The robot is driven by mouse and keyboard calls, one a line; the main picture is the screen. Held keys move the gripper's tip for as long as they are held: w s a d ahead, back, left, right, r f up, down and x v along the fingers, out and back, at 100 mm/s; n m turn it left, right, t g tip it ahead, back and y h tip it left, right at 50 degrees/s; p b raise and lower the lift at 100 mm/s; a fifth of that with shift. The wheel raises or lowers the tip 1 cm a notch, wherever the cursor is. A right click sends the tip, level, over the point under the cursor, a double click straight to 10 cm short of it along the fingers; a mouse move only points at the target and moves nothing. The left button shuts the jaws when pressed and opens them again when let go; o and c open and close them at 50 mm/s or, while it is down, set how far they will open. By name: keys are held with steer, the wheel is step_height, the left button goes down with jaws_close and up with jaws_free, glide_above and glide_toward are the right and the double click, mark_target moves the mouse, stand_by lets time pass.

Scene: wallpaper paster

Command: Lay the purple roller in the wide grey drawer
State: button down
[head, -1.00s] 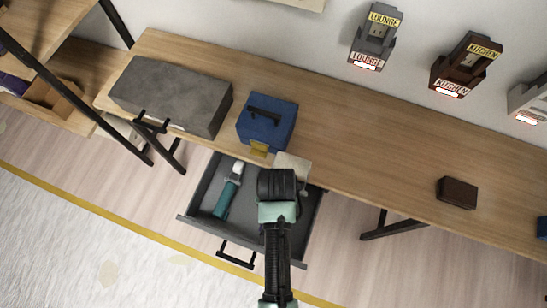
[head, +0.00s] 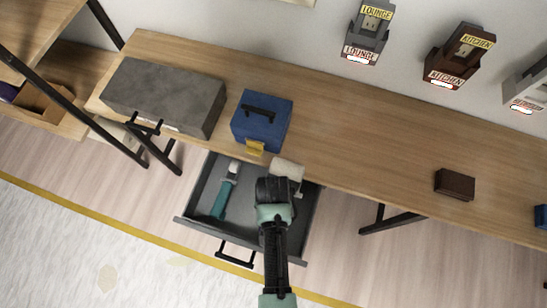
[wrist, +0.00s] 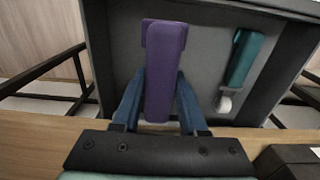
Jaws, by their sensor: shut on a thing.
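In the wrist view the purple roller (wrist: 164,75) is held between the two blue fingers of my gripper (wrist: 158,98). Its long purple body points away from my palm, over the inside of the wide grey drawer (wrist: 211,45). I cannot tell how much gap there is between the roller and the drawer floor. In the head view the drawer (head: 250,212) is pulled out below the table, and my gripper (head: 287,172) is over its right part. My arm hides the purple roller in that view.
A teal roller with a white end (head: 223,195) lies in the drawer's left part, also seen in the wrist view (wrist: 243,62). The drawer floor between is clear. A blue box (head: 262,120) and a grey case (head: 165,97) stand on the table (head: 350,130) above.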

steer(key=shift+f, duration=0.25)
steer(key=shift+c, duration=2.2)
jaws_free()
